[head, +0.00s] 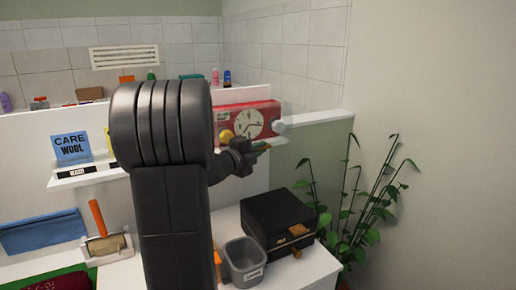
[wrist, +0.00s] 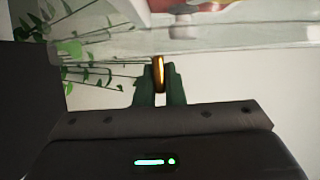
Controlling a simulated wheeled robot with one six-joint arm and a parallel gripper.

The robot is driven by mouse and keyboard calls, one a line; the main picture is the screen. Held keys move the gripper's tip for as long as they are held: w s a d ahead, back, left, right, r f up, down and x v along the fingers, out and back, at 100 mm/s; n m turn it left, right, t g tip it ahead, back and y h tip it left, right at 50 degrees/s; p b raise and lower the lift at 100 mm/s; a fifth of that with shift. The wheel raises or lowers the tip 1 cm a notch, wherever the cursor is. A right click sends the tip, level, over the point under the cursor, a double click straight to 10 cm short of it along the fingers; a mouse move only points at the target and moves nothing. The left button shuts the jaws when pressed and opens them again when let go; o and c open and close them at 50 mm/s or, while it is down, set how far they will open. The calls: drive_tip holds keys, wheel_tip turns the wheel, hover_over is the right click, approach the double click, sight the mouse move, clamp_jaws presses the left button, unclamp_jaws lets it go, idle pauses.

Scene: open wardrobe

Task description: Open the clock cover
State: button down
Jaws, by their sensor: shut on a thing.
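The red clock (head: 262,106) with a round pale dial (head: 248,123) stands on the white ledge at the upper middle of the head view. In the wrist view, my gripper (wrist: 159,82) is shut on a narrow gold handle (wrist: 159,72), upright between the fingertips. A clear cover (wrist: 200,42) spans the top of the wrist view, with the handle at its lower edge. Blurred red shows behind it. In the head view my arm hides the clock's left part, and the handle is hard to make out.
A black box (head: 277,222) and a grey bin (head: 244,262) stand on the white surface below my gripper. A leafy plant (head: 352,215) is at the right. A shelf with a blue Care Wool box (head: 72,148) is at the left. Free room lies right of the clock.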

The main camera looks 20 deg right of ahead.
drive_tip(key=shift+s+r+n+p, duration=0.3)
drive_tip(key=shift+r+p, duration=0.15)
drive_tip(key=shift+r, duration=0.05)
drive_tip(key=s+r+p, duration=0.5)
drive_tip(key=r+p, duration=0.3)
drive_tip(key=r, duration=0.3)
drive_tip(key=w+r+n+g+y+p, duration=0.2)
drive_tip(key=w+r+n, duration=0.1)
drive_tip(key=r+n, duration=0.3)
drive_tip(key=shift+w+r+g, duration=0.3)
drive_tip(key=shift+r+g, duration=0.1)
drive_tip(key=shift+r, duration=1)
drive_tip(key=c, duration=1.5)
unclamp_jaws()
drive_tip(key=shift+f, duration=0.1)
drive_tip(key=shift+a, duration=0.1)
